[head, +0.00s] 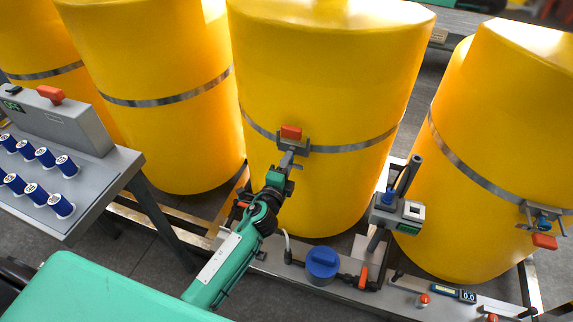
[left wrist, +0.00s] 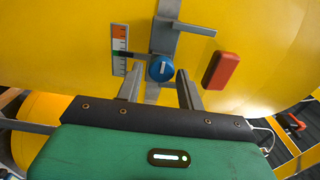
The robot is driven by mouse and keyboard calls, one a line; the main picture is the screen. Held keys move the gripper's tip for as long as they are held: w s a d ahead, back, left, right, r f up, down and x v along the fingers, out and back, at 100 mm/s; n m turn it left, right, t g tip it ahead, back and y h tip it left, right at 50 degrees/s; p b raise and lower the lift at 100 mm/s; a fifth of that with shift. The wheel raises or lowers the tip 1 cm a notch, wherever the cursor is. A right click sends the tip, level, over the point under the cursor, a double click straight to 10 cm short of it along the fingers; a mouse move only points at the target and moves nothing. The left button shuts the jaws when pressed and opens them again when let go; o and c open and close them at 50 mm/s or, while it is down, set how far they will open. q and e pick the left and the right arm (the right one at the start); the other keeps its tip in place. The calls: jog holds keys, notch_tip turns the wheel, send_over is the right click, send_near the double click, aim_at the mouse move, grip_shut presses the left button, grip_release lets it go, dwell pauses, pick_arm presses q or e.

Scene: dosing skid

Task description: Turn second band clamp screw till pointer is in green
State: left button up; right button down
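The clamp's round blue screw head (left wrist: 161,68) with a white slot mark sits on a steel band on the yellow tank (head: 325,70). Left of it stands a scale (left wrist: 119,38) with orange, white and green parts. A dark pointer (left wrist: 132,54) lies across the scale beside or on a green part; I cannot tell exactly. My left gripper (left wrist: 160,82) is open, its fingers on either side just below the screw head; contact is unclear. In the head view the left gripper (head: 287,164) is at this clamp and hides the screw. My right gripper is not in view.
A red tag (left wrist: 221,70) is right of the screw. Another clamp with a blue screw (head: 543,221) is on the right tank. A grey post device (head: 385,213) and blue cap (head: 322,262) stand nearby. A panel with blue knobs (head: 62,206) is at left.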

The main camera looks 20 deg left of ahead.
pick_arm(q)
jog(key=shift+o, duration=0.8)
jog(key=s+b, duration=0.1)
jog(key=s, duration=1.2)
jog(key=shift+s+a, duration=0.25)
jog(key=shift+s, duration=0.15)
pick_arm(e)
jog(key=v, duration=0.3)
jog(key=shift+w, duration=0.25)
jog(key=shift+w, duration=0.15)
